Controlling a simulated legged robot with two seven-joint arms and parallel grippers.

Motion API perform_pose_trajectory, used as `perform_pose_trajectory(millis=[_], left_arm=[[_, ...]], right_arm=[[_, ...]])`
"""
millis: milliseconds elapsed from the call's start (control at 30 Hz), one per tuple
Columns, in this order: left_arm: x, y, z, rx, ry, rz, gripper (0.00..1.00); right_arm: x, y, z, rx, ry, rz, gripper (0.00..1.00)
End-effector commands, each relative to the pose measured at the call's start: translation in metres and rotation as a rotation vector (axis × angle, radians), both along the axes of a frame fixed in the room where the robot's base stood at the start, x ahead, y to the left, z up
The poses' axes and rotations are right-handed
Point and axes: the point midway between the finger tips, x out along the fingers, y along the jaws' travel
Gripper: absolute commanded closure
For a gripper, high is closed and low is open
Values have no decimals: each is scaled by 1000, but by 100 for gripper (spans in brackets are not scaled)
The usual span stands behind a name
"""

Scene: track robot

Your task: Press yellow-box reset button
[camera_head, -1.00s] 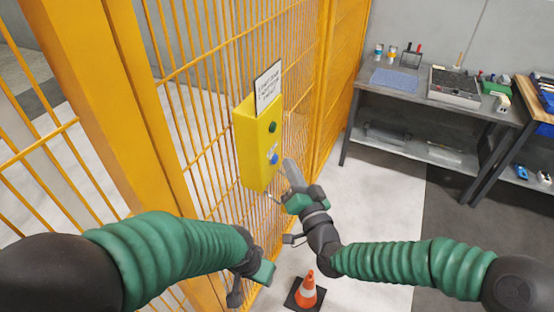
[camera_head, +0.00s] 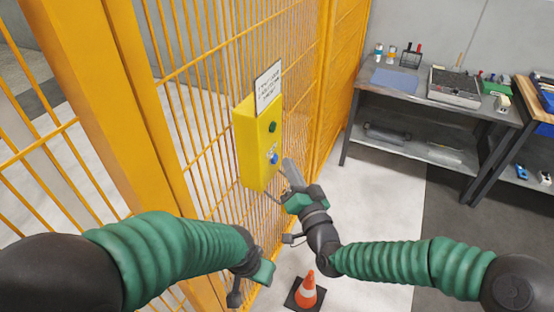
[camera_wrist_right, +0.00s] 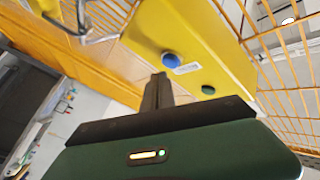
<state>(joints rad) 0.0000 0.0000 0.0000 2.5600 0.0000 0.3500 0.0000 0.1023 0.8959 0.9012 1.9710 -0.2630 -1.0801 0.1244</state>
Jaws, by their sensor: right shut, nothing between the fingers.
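The yellow box (camera_head: 250,145) is mounted on the orange mesh fence, under a white sign (camera_head: 268,87). Its right-hand face has a dark green button (camera_head: 272,127) above and a blue button (camera_head: 274,159) below. The right wrist view shows the yellow box (camera_wrist_right: 205,40), the blue button (camera_wrist_right: 171,59) and the green button (camera_wrist_right: 208,90). My right gripper (camera_head: 287,165) is shut and empty, its tip just right of the blue button. In the wrist view its fingers (camera_wrist_right: 160,80) end a little short of the blue button, apparently apart from it. My left gripper (camera_head: 250,285) hangs low by the fence; its fingers are unclear.
The orange fence (camera_head: 325,110) runs along the left and behind the box. An orange and white cone (camera_head: 307,290) stands on the floor below my right arm. A grey workbench (camera_head: 410,88) with tools stands at the back right.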

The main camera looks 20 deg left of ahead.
Motion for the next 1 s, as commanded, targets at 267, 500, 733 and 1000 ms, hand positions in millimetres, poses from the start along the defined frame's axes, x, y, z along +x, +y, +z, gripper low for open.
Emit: perform_pose_trajectory(millis=[267, 500, 733, 1000], left_arm=[[0, 0, -2, 0, 0, 0, 48], [0, 0, -2, 0, 0, 0, 48], [0, 0, -3, 0, 0, 0, 48], [0, 0, -4, 0, 0, 0, 48]], right_arm=[[-1, 6, 1, -1, -1, 0, 100], [-1, 7, 1, 0, 0, 0, 100], [0, 9, 1, 0, 0, 0, 100], [0, 12, 1, -1, -1, 0, 100]])
